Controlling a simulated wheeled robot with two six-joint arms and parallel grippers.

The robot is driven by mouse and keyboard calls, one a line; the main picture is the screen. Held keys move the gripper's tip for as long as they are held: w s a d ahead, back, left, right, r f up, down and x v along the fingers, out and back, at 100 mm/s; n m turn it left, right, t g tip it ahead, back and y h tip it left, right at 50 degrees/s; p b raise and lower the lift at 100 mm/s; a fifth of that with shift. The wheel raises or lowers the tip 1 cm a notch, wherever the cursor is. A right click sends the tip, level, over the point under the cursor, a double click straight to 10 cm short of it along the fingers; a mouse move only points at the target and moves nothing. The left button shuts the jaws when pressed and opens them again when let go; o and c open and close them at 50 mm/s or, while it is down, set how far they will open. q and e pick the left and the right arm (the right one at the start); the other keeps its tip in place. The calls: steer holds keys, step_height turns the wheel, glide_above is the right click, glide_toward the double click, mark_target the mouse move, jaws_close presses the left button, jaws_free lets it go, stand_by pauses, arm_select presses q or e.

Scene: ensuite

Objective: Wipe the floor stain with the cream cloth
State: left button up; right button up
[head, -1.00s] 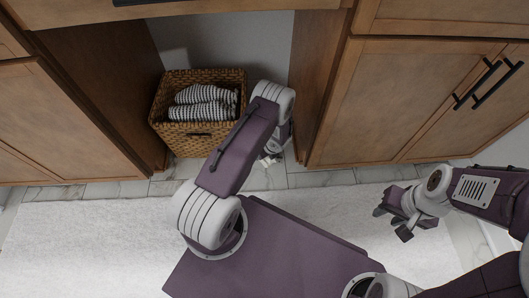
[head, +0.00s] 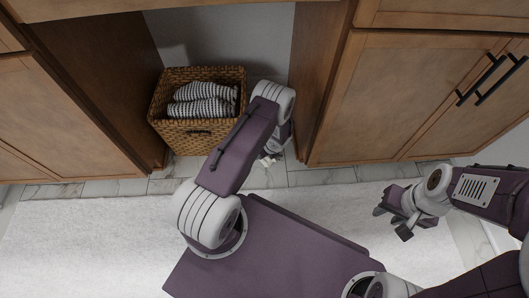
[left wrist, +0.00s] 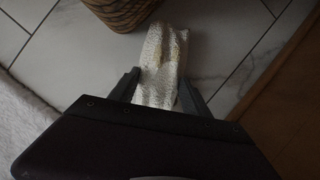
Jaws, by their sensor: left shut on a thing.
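The cream cloth (left wrist: 161,58) is a pale, textured strip with faint yellowish spots. It lies between the fingers of my left gripper (left wrist: 158,88), which is shut on it, low over the tiled floor. In the head view my left gripper (head: 270,157) is mostly hidden by its own arm, just right of the wicker basket, and only a pale scrap of cloth shows there. My right gripper (head: 401,213) is open and empty over the white rug. I cannot make out the floor stain; the arm or cloth may cover it.
The wicker basket (head: 198,134) with striped towels (head: 202,101) stands in the recess between wooden cabinets. The right cabinet (head: 408,105) is close beside my left gripper. The white rug (head: 90,235) lies in front; a strip of marble tile (head: 318,178) separates it from the cabinets.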

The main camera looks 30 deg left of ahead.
arm_select(q)
steer(key=shift+f+b, duration=0.55)
steer(key=shift+f, duration=0.2)
steer(key=shift+r, duration=0.1)
